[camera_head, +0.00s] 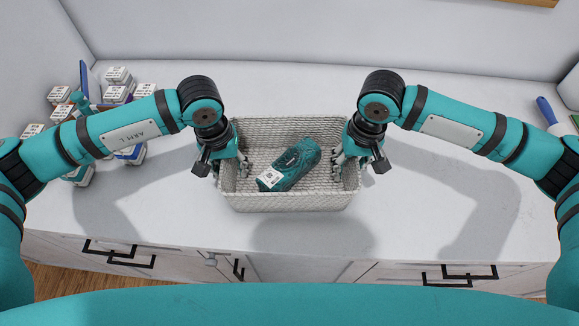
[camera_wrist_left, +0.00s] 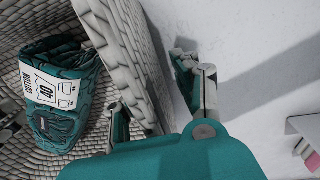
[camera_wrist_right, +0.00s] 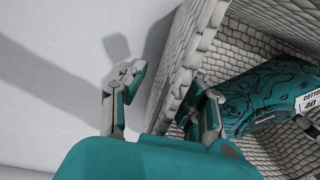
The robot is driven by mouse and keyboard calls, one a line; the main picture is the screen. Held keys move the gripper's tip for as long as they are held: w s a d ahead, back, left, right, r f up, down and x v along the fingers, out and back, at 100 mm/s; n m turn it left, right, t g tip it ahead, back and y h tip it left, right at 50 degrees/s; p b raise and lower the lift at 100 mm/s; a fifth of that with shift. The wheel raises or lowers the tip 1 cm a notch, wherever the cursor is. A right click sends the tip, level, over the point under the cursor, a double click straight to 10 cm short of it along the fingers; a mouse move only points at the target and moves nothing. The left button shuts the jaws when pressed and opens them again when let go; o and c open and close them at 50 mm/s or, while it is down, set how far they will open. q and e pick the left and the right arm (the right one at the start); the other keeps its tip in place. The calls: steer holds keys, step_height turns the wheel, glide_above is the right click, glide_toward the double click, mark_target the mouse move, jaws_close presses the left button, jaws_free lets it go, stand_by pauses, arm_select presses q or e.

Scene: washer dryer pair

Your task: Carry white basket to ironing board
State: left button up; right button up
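The white woven basket (camera_head: 290,203) stands upright on the white countertop in the head view, with a teal folded cloth (camera_head: 293,165) bearing a white "COTTON 40" tag inside. My left gripper (camera_head: 231,167) is at its left end wall. In the left wrist view that wall (camera_wrist_left: 126,45) passes between the open fingers, one inside and one outside, with a gap to the outer finger. My right gripper (camera_head: 351,161) is at the right end wall. In the right wrist view the wall (camera_wrist_right: 190,45) runs between its open fingers, with a gap outside. The ironing board is not in view.
Several small labelled boxes and bottles (camera_head: 117,93) stand on the countertop (camera_head: 430,200) at the left. A blue-handled item (camera_head: 547,110) lies at the far right. Drawers with black handles (camera_head: 118,255) are below the front edge. Counter around the basket is clear.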

arm_select(q)
jaws_close()
arm_select(e)
jaws_close()
arm_select(q)
steer(key=shift+r, duration=0.1)
arm_select(e)
steer(key=shift+r, duration=0.15)
